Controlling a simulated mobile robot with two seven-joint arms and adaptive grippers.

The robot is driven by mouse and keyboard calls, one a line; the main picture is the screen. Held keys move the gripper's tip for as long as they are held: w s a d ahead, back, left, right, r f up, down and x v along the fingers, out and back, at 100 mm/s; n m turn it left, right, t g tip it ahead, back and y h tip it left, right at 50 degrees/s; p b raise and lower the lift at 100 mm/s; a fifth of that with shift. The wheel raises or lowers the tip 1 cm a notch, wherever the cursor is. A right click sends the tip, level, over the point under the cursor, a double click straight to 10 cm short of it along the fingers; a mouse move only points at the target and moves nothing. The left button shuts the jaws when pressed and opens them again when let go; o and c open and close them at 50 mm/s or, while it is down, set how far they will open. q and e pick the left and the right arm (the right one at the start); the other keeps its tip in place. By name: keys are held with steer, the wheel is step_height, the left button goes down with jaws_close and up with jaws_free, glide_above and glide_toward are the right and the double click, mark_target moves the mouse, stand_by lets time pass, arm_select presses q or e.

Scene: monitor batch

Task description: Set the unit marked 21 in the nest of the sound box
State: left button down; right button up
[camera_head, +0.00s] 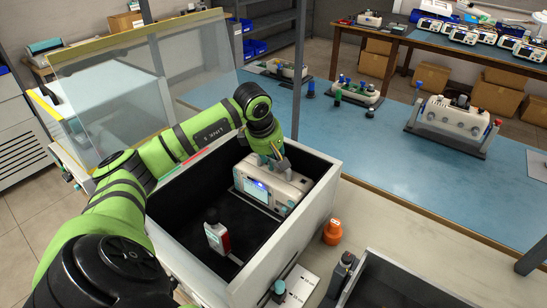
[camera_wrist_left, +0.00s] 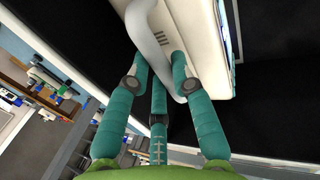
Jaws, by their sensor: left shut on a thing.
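The sound box (camera_head: 262,268) is an open white box with a dark lining. A pale monitor unit (camera_head: 290,190) with a lit blue screen is inside it, towards the back right. I cannot read a number on it. My left gripper (camera_head: 277,161) reaches in from above and is shut on the unit's carrying handle. The nest is mostly hidden beneath the unit, and I cannot tell whether the unit is seated. My right gripper is out of view.
A red and white device (camera_head: 217,238) with a black top stands inside the box. A clear raised panel (camera_head: 150,85) stands behind it. An orange object (camera_head: 333,232) and a dark tray (camera_head: 385,285) are to the right. The blue bench (camera_head: 350,140) behind holds several devices.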

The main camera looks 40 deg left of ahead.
arm_select(q)
steer(key=c, duration=1.1)
jaws_free()
steer(key=shift+f, duration=0.1)
steer(key=shift+r, duration=0.25)
steer(key=b+v, duration=0.1)
steer(key=v, duration=1)
steer(key=shift+s+r+b, duration=0.25)
steer(key=shift+r+b, duration=0.05)
steer(key=shift+r, duration=0.05)
